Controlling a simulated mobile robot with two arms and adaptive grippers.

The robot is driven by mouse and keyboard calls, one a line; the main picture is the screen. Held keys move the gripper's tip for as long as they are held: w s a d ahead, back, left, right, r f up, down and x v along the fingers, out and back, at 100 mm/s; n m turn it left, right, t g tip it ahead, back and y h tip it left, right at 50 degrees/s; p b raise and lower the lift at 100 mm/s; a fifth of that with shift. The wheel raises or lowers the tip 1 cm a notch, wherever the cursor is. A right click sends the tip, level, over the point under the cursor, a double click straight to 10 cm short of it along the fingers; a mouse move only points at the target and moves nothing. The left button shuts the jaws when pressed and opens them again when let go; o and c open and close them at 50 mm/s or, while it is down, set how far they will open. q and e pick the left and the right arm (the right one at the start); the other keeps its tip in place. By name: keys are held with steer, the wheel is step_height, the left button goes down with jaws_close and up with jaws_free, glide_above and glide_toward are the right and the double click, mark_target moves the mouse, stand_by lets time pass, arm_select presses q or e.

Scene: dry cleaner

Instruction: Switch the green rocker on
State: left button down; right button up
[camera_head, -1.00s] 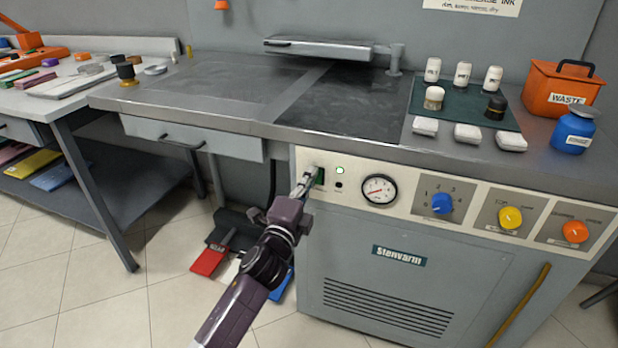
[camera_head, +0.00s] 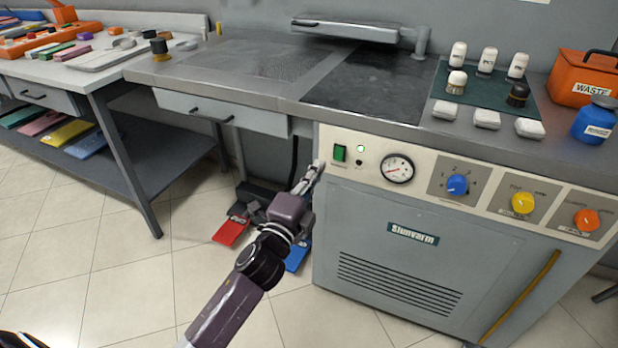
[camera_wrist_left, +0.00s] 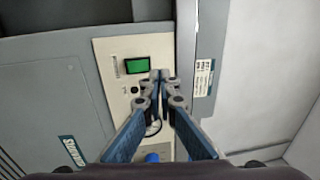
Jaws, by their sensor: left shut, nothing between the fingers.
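The green rocker (camera_head: 339,153) sits at the left end of the cream control panel on the front of the grey machine. My right gripper is not in view.
The panel also holds a gauge (camera_head: 397,168), a blue knob (camera_head: 457,184), a yellow knob (camera_head: 522,202) and an orange knob (camera_head: 586,219). Red (camera_head: 231,231) and blue (camera_head: 297,256) pedals are on the floor left of the machine. The tiled floor in front is clear.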

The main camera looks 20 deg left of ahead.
arm_select(q)
steer(key=shift+s+r, duration=0.25)
steer(key=shift+s, duration=0.9)
steer(key=shift+s+r, duration=0.25)
steer(key=shift+s, duration=0.85)
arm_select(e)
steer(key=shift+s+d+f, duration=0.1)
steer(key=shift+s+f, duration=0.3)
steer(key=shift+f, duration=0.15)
